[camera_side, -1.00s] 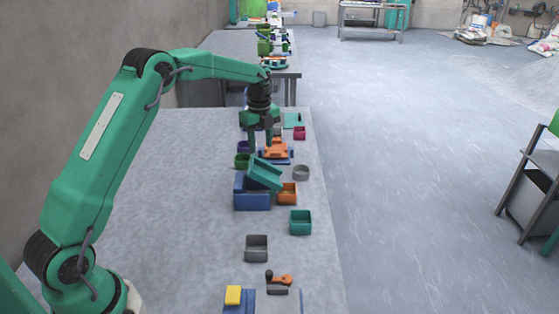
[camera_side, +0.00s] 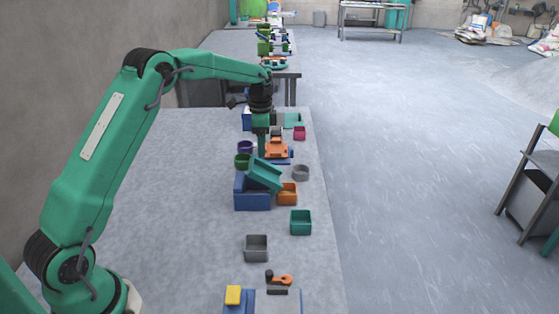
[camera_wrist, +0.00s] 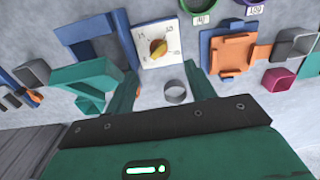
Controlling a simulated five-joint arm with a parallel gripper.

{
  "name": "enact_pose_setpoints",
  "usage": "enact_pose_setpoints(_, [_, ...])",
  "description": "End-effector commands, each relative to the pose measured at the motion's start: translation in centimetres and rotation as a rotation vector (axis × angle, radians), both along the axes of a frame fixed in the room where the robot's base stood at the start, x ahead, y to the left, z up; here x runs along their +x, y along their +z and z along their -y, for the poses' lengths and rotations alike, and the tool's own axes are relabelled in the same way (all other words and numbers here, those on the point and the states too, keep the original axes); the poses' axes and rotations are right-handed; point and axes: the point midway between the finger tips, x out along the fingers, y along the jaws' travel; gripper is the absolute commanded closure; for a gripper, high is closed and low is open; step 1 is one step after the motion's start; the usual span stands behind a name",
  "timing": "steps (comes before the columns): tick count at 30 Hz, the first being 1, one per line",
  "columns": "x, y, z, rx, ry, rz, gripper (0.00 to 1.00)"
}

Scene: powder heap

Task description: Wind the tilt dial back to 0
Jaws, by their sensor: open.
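In the side view the tilted teal tray (camera_side: 265,173) sits on the blue stand (camera_side: 252,201); I cannot make out the dial there. My gripper (camera_wrist: 166,92) is open and empty, its fingers spread on either side below the dial in the wrist view. In the side view my gripper (camera_side: 261,150) points down, just behind the tray.
A grey ring (camera_wrist: 175,92) lies between the fingers in the wrist view. An orange piece on a blue base (camera_side: 276,149), a green cup (camera_side: 242,162), a purple cup (camera_side: 245,147) and an orange box (camera_side: 287,194) stand close by. The table's left side is clear.

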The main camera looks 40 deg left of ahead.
Motion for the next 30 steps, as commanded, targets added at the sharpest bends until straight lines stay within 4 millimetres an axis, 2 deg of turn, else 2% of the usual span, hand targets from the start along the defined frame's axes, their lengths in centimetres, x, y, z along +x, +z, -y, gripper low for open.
enact_pose_setpoints(9, [0.04,0.0,0.19,0.0,0.39,0.0,0.45])
enact_pose_setpoints(15, [0.05,-0.01,0.25,0.0,0.552,0.0,0.45])
enact_pose_setpoints(30, [0.05,-0.67,0.25,0.0,0.603,0.0,0.45])
